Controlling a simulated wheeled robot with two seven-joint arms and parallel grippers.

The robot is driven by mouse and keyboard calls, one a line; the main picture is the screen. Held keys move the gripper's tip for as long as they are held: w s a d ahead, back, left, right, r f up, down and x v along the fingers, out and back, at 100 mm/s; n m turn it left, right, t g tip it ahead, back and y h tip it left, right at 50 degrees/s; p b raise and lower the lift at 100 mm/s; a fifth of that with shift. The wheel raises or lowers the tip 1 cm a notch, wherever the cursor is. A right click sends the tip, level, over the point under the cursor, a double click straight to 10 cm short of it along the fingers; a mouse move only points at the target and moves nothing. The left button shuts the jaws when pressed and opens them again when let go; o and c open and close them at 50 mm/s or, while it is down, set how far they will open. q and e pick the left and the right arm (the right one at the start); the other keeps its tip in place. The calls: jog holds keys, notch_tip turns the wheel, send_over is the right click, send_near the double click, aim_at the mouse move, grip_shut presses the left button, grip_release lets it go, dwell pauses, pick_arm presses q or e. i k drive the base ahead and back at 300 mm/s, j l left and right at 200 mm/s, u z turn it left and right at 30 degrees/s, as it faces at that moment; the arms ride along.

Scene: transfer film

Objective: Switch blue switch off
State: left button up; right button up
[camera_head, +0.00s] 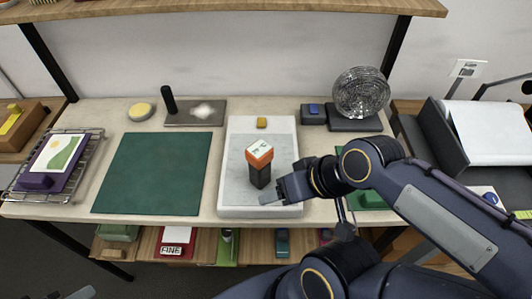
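The blue switch (314,108) sits on top of a small dark box (313,118) at the back right of the bench, beside a wire-like silver globe (361,92). My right arm comes in from the right. Its gripper (272,198) points left, low over the right front part of a pale tray, in front of and left of the switch box and apart from it. The finger gap is too small to judge. At the bottom left edge a small grey tip (82,293) shows, perhaps of my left gripper; the rest is cut off.
An orange-topped black block (259,158) stands upright on the pale tray (233,132) near my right gripper. A green mat (155,172) lies left. A wire rack (93,143) stands farther left. A shelf (230,9) runs overhead. A black post (169,100) rises at the back.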

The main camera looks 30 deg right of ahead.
aim_at(314, 110)
jog(key=z, duration=1.5)
